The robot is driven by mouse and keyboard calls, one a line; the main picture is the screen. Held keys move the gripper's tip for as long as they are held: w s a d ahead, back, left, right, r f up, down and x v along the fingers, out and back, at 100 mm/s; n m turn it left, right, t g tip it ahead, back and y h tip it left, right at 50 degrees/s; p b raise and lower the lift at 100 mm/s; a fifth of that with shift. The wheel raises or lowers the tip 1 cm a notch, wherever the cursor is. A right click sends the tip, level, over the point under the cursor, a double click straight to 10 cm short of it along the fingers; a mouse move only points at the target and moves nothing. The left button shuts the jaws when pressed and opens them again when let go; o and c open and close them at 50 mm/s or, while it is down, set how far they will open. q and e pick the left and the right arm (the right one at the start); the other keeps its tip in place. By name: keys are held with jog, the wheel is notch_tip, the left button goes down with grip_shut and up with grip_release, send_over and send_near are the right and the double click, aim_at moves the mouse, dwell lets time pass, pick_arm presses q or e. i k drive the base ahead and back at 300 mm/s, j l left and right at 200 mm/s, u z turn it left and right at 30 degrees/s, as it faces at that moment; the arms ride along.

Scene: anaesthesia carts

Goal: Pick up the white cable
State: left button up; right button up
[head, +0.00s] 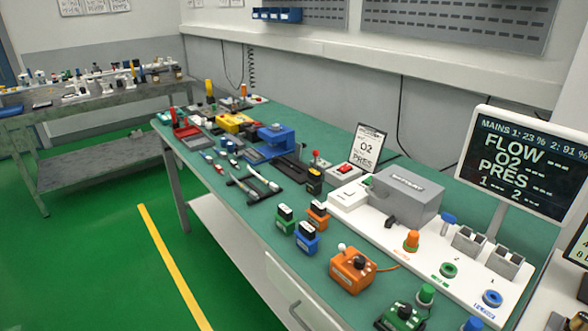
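I cannot make out a white cable for certain in the head view. A slim white item (263,179) lies on a dark tray in the middle of the green-topped bench (228,215); it is too small to tell what it is. Neither of my grippers is in view.
A white panel (440,262) carries a grey box (402,195) and coloured fittings. An orange box (352,268), green and blue blocks and a monitor (525,160) stand nearby. Dark cables hang on the wall. Green floor with a yellow line (172,265) is clear at left.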

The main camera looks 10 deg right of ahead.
aim_at(273, 186)
jog(key=i+u, duration=0.15)
jog(key=u, duration=0.3)
jog(key=i+u, duration=0.2)
jog(key=u, duration=0.2)
